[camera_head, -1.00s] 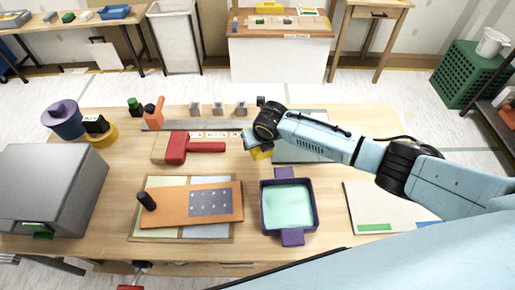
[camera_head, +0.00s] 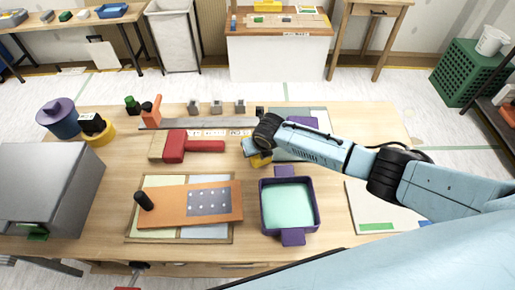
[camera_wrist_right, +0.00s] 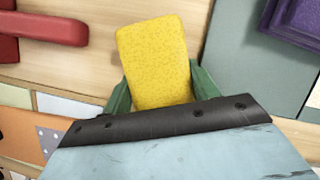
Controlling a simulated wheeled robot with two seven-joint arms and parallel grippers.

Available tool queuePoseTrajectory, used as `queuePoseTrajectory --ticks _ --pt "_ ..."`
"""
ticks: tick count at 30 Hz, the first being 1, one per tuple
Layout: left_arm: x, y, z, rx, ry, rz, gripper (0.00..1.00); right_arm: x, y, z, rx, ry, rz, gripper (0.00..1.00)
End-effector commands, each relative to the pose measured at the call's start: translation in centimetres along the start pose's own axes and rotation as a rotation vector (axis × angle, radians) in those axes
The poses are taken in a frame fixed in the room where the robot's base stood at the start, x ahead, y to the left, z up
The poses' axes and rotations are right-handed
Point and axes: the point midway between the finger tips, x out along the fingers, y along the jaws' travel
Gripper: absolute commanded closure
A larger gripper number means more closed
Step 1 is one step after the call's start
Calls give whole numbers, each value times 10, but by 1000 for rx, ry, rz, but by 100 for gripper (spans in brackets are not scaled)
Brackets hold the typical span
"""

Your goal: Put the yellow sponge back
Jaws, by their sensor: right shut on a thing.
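The yellow sponge (camera_head: 261,160) is held by my right gripper (camera_head: 257,151) above the table, behind the purple tray. In the right wrist view the sponge (camera_wrist_right: 156,62) sits between the two green fingers of my right gripper (camera_wrist_right: 160,90), which is shut on it. In the head view the gripper hides part of the sponge. My left gripper is not in view.
The purple tray (camera_head: 316,205) has a mint-green inside. An orange board (camera_head: 168,208) is at front left.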

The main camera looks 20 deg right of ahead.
Motion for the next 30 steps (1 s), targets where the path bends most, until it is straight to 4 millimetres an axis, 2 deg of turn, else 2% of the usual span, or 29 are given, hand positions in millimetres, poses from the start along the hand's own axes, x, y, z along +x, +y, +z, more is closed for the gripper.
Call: queuePoseTrajectory --ticks 3,4,8,16,20,25,30 --pt "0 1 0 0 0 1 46 0 0 0 0 -1 1 64" --pt "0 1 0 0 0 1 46 0 0 0 0 0 1 37" --pt "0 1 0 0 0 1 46 0 0 0 0 0 1 20" --pt "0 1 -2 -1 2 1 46 0 0 0 0 0 1 19" --pt "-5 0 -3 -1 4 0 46 -6 0 2 0 1 1 19" --pt "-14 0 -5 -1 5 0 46 -27 0 6 -2 -1 1 19" --pt "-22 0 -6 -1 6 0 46 -58 0 6 -2 -2 1 19"
